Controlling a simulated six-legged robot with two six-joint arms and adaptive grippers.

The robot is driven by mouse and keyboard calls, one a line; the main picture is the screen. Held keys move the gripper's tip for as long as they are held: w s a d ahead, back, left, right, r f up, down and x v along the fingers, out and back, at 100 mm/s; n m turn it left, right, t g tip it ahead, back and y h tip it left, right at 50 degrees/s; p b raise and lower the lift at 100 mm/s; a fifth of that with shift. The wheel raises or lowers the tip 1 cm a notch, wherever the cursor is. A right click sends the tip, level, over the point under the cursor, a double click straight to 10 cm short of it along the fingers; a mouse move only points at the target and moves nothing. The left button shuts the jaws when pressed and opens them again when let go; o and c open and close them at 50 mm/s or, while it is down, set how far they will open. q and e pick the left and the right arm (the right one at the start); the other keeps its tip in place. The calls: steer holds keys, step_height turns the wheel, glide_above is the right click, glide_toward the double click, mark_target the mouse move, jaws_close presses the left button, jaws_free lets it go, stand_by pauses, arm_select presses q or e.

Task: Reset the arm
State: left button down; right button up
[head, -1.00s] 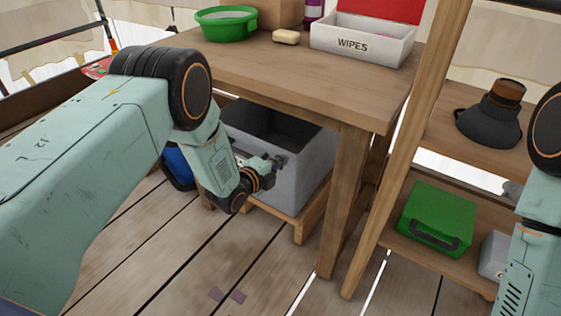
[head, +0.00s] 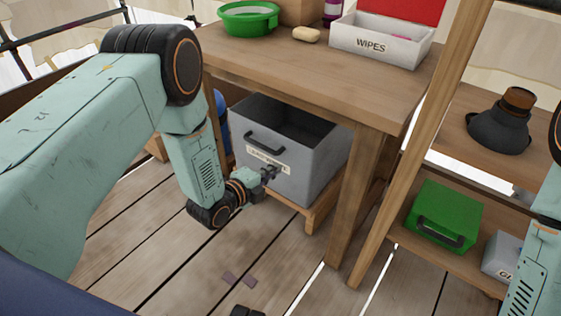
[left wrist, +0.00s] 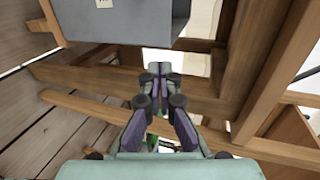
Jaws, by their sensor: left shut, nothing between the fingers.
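My left gripper (head: 268,174) is shut and empty, in front of the lower front of a grey bin (head: 312,176) with a black handle and a white label. The bin is open at the top and stands under the wooden table. In the left wrist view the shut fingers (left wrist: 158,72) point at wooden beams, with the grey bin (left wrist: 120,22) above them. I cannot tell whether the gripper touches the bin.
The wooden table (head: 300,73) holds a green bowl (head: 249,20), soap (head: 306,35) and a wipes box (head: 377,43). A shelf at right holds a green case (head: 440,212) and a dark pot-like object (head: 500,125).

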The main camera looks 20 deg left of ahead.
arm_select(q)
steer(key=shift+s, duration=0.1)
steer(key=s+a+f+n+g+y, duration=0.1)
steer(key=s+f+n+g+y, duration=0.15)
steer(key=s+f+n, duration=0.4)
steer(key=s+a+f+n+g+y, duration=0.1)
steer(key=s+a+f+n+g, duration=0.2)
steer(key=s+n, duration=0.6)
steer(key=s+r+n+g+y+p, duration=0.1)
steer(key=s+r+n+g, duration=0.3)
steer(key=s, duration=1.9)
steer(key=n+g+p, duration=0.1)
steer(key=n+g, duration=0.2)
steer(key=g, duration=0.1)
steer(key=shift+s+p, duration=0.35)
steer(key=shift+a+y, duration=0.1)
steer(key=shift+y, duration=0.15)
